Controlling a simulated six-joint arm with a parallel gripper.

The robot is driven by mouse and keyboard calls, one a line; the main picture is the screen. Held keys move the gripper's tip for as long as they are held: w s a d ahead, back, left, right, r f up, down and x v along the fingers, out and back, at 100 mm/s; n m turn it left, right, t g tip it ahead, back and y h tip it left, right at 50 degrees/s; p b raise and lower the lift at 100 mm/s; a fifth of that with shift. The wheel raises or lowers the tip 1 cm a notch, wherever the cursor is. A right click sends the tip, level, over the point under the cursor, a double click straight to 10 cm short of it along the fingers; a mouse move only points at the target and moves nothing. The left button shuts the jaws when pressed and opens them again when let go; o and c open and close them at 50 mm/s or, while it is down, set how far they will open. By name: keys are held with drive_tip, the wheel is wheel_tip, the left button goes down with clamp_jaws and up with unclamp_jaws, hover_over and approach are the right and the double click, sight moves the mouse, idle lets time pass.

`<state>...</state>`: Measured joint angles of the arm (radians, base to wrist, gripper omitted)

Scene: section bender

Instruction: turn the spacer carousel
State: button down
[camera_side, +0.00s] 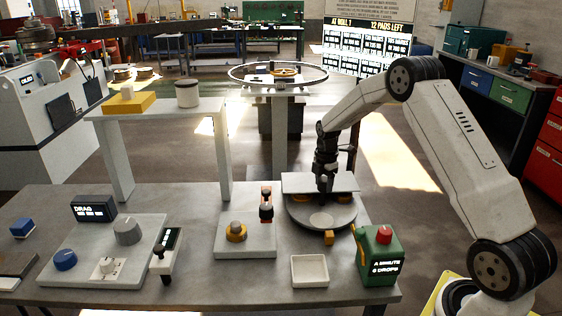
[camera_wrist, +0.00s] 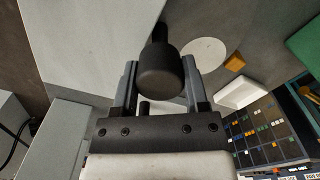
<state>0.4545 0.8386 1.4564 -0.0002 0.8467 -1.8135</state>
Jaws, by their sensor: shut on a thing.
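The spacer carousel (camera_side: 300,214) is a dark round turntable on the right part of the bench in the side view. A flat light-grey plate covers its back part, and a pale round patch (camera_side: 320,220) shows at its front. The patch also shows in the wrist view (camera_wrist: 203,55). My gripper (camera_side: 323,190) reaches down over the carousel. In the wrist view my gripper (camera_wrist: 160,82) is shut on a black knob (camera_wrist: 161,72), with one finger on each side. The knob's lower end is hidden.
An orange block (camera_side: 328,238) sits by the carousel's front edge. A white tray (camera_side: 309,270) and a green oil can (camera_side: 379,258) stand in front. A grey base with an orange knob (camera_side: 236,232) is to the left. A raised shelf (camera_side: 160,106) stands at back left.

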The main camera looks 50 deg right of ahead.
drive_tip(key=shift+n, duration=1)
drive_tip(key=shift+c, duration=0.5)
unclamp_jaws()
drive_tip(key=shift+r, duration=3.95)
